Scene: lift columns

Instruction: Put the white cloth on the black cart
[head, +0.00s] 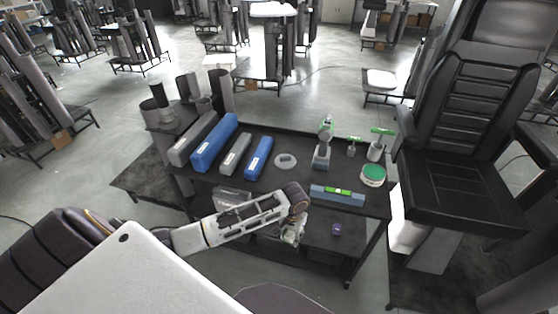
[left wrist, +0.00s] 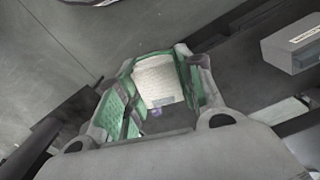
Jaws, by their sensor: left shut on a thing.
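The black cart (head: 300,148) stands in front of me, with a dark upper shelf and a lower shelf beneath it. My left gripper (head: 292,232) is in front of the cart's near edge, around the height between the two shelves. In the left wrist view its green-padded fingers are shut on the white cloth (left wrist: 155,80), a pale textured piece between the pads. In the head view the cloth is small and mostly hidden by the gripper. My right gripper is not in view.
The upper shelf holds blue and grey boxes (head: 214,142), a level (head: 337,195), a green-lidded tin (head: 373,174) and green-topped tools (head: 323,150). A small purple object (head: 336,229) lies on the lower shelf. A black chair (head: 470,150) stands close on the right.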

